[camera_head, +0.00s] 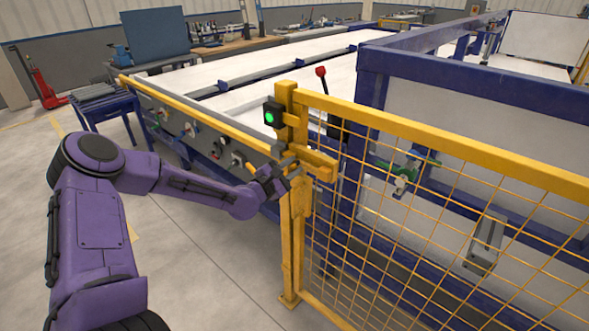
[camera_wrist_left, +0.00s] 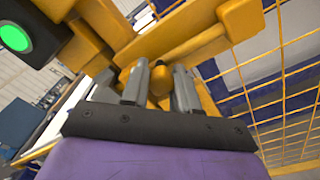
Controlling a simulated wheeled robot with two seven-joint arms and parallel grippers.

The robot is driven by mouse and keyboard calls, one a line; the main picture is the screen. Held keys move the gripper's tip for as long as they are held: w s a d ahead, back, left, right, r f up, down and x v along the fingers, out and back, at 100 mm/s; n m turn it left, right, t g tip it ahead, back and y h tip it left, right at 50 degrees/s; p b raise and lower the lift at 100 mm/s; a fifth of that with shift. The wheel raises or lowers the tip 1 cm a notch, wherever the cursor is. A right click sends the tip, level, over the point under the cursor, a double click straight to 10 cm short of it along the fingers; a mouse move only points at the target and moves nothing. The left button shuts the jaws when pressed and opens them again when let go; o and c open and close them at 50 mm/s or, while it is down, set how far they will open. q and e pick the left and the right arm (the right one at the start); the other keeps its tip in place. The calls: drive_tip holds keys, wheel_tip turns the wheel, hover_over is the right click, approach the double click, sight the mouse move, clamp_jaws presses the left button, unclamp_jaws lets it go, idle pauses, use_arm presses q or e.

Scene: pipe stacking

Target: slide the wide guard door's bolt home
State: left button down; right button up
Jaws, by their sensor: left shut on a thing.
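The wide guard door (camera_head: 430,135) is a yellow frame with wire mesh, and it stands against a yellow post (camera_head: 291,240). My left gripper (camera_head: 288,168) is at the post, at the height of the bolt. In the left wrist view my left gripper (camera_wrist_left: 160,88) has its two grey fingers on either side of a rounded yellow knob (camera_wrist_left: 160,82), shut on it. The knob sits below a yellow bar (camera_wrist_left: 185,42), which I take to be part of the bolt. In the head view my fingers partly hide the bolt. My right gripper is in neither view.
A black box with a lit green lamp (camera_head: 269,117) is on the post just above my gripper. A long bench with a yellow edge rail (camera_head: 200,110) and knobs runs behind my left arm. Open floor (camera_head: 190,270) lies left of the post.

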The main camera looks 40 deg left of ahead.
use_arm(q)
drive_tip(key=c, duration=1)
unclamp_jaws()
drive_tip(key=shift+a+r, duration=0.2)
drive_tip(key=shift+r, duration=0.1)
drive_tip(key=shift+o, duration=0.8)
drive_tip(key=shift+w+f, duration=0.15)
drive_tip(key=shift+f, duration=0.1)
drive_tip(key=shift+s+r, duration=0.1)
drive_tip(key=shift+s, duration=0.2)
drive_tip(key=s+p, duration=0.1)
drive_tip(key=s, duration=0.9)
drive_tip(key=shift+a, duration=0.2)
